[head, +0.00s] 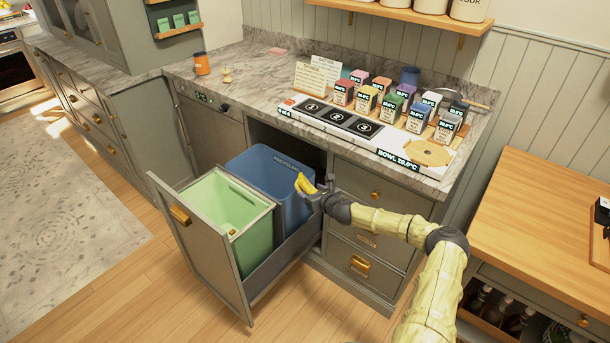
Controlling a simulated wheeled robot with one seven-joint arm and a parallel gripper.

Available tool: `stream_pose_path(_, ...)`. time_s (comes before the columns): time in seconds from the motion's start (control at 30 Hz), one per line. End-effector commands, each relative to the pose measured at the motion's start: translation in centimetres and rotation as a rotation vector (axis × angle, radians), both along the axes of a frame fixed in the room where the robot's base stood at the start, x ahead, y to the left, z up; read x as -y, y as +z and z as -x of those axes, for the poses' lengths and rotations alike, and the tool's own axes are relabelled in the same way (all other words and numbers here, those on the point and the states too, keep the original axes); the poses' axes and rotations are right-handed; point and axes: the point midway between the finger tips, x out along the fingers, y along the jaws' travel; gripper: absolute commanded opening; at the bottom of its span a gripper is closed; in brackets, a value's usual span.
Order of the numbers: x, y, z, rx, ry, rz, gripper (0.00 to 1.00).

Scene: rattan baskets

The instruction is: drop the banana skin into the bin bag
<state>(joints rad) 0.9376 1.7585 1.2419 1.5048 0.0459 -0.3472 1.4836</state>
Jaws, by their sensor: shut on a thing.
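A yellow banana skin (305,184) is held in my gripper (313,192), which is shut on it. In the head view, gripper and skin appear over the right side of a blue bin (270,190) in a pulled-out drawer. I cannot tell how high above the bin's rim they are. A green-lined bin (228,215), perhaps the bin bag, stands in front of the blue one, to the left of my gripper. The fingertips are small and partly hidden by the skin.
The drawer front (196,245) juts out over the wooden floor. A marble worktop (250,85) behind holds a panel with several coloured cartons and an orange jar (201,63). A wooden table (540,215) stands at the right. Floor at the lower left is clear.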

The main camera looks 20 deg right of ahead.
Motion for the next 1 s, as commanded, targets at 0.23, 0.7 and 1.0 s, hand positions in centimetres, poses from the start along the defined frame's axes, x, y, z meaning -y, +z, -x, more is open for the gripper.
stream_pose_path(0.23,-0.8,-3.2,5.6,0.000,-0.137,0.011,0.45)
stream_pose_path(0.7,-8.3,-0.5,19.1,-0.003,-0.232,0.002,0.45)
stream_pose_path(1.0,-9.4,1.6,21.9,-0.001,-0.260,0.004,0.45)
